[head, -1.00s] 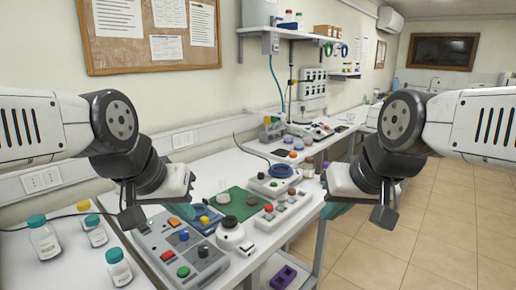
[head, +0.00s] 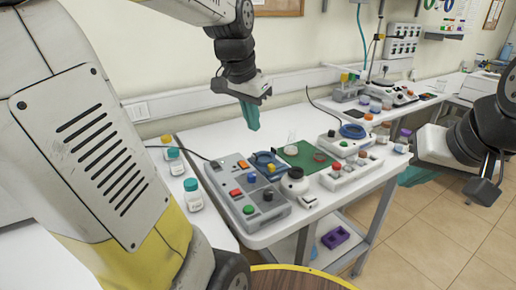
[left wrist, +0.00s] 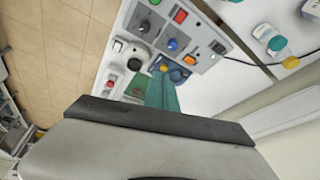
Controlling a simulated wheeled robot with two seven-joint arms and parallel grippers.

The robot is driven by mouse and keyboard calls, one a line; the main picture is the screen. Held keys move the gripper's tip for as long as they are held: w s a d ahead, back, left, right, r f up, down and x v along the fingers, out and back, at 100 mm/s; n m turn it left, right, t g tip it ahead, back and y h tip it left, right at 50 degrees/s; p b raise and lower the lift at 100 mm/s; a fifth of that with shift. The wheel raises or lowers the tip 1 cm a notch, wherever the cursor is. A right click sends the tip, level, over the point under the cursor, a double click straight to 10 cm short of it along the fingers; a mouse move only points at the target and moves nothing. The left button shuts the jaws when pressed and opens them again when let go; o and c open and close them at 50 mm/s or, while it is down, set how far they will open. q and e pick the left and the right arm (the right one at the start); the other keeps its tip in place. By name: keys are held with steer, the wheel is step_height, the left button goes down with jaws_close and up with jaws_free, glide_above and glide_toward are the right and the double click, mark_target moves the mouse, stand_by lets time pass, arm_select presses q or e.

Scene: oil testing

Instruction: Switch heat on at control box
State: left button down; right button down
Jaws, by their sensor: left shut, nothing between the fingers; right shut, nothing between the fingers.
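The grey control box (head: 238,181) lies on the white table. It has red, orange, blue and green buttons and a black knob. It also shows in the left wrist view (left wrist: 205,61), at the top. My left gripper (head: 251,118) hangs above and behind the box, its teal fingers shut, empty and apart from it. In the left wrist view its fingers (left wrist: 161,92) point toward the box's edge. My right gripper (head: 417,176) is shut and empty, off the table's right edge. I cannot read any heat label.
Several capped bottles (head: 193,194) stand left of the box. A white round device (head: 294,182), a green mat (head: 306,155) and another button box (head: 350,172) are to its right. A purple holder (head: 336,238) sits on the lower shelf.

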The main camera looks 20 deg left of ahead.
mark_target(242, 162)
arm_select(q)
steer(key=w+a+f+m+g+y, duration=0.1)
steer(key=w+a+f+m, duration=0.1)
steer(key=w, duration=0.4)
steer(key=w+a+f+m+g, duration=0.1)
steer(key=w+a+f+m, duration=0.1)
steer(key=w+a+f, duration=0.2)
steer(key=shift+w+a+g+y, duration=0.4)
steer(key=shift+w+a, duration=0.25)
steer(key=shift+w, duration=0.55)
steer(key=f, duration=0.9)
steer(key=w+a+f, duration=0.1)
steer(key=f, duration=0.4)
steer(key=shift+a, duration=0.1)
steer(key=shift+f, duration=0.2)
